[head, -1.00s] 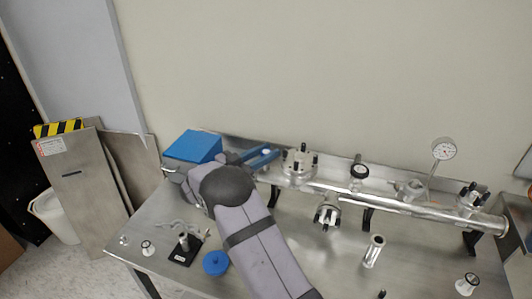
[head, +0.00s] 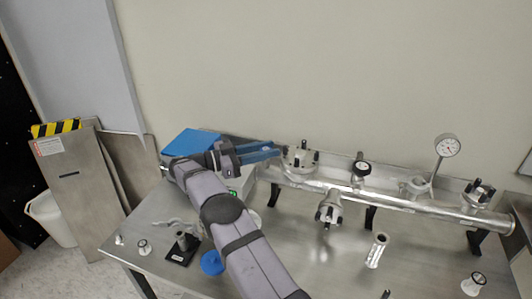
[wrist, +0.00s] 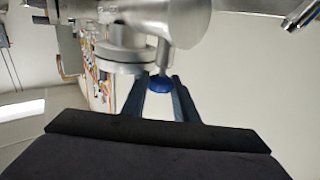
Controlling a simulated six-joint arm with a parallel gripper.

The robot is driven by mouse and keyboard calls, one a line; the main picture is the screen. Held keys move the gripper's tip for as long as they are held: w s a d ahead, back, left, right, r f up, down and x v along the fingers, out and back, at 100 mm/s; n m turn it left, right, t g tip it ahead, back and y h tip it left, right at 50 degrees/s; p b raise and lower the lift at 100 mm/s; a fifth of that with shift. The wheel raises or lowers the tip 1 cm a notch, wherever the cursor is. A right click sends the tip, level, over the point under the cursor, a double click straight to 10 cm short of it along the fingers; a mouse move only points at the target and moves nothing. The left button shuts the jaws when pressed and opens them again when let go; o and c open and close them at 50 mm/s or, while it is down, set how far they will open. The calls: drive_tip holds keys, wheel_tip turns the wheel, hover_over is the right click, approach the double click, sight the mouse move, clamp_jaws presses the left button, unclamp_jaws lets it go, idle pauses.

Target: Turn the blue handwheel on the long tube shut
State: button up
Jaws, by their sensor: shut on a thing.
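The long tube (head: 410,205) is a shiny metal pipe across the back of the table, with flanges, valves and a gauge on it. My gripper (head: 280,150) reaches its left end from the left, next to an upright flange (head: 300,158). In the wrist view, the blue handwheel (wrist: 160,83) sits at the end of a metal stem, between the two fingers of my gripper (wrist: 160,88), which is shut on it. In the head view, the handwheel is hidden by the fingers.
A blue box (head: 190,142) stands behind my arm. A blue disc (head: 212,262) and a black-based stand (head: 182,250) lie at the front left. A short metal tube (head: 376,250) stands in front of the long tube. A dial gauge (head: 447,146) rises at right.

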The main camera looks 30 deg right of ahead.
sight(265, 149)
drive_tip(key=shift+r+m+g, duration=0.2)
drive_tip(key=shift+m+g, duration=0.1)
drive_tip(key=shift+g, duration=0.1)
drive_tip(key=o, duration=0.8)
drive_tip(key=shift+f, duration=0.1)
wheel_tip(265, 149, up, 10)
drive_tip(key=shift+r, duration=0.1)
idle(0.4)
